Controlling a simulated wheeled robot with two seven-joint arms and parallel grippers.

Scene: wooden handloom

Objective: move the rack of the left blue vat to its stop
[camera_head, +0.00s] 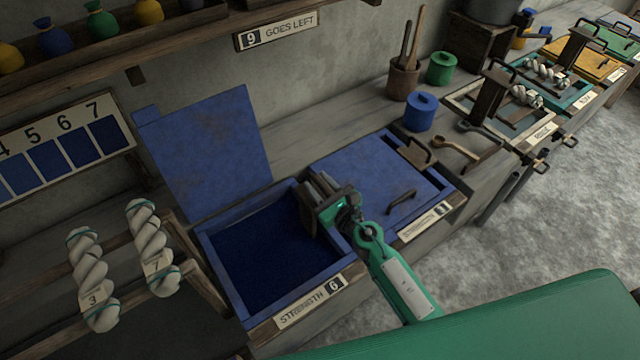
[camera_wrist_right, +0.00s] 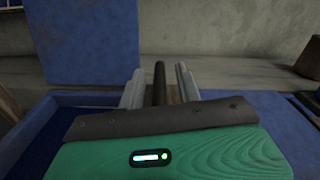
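The left blue vat (camera_head: 240,319) has its lid (camera_head: 207,150) raised at the back and dark blue liquid (camera_head: 265,250) inside. Its card reads STRENGTH 6. My right gripper (camera_head: 314,190) is over this vat's right end. The dark rack (camera_head: 306,219) shows there beside and below the fingers, partly hidden by them. In the right wrist view a dark upright bar (camera_wrist_right: 159,84) stands between the two grey fingers, with narrow gaps seen beside it. The fingers look open around the bar; contact cannot be made out. My left gripper is not in view.
A second blue vat (camera_head: 350,170), lid closed, adjoins on the right. Twisted white hanks (camera_head: 150,240) hang on a wooden rail at left. Blue (camera_head: 421,111) and green (camera_head: 441,68) pots, a wooden ladle (camera_head: 455,148) and further vats stand along the bench to the right.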

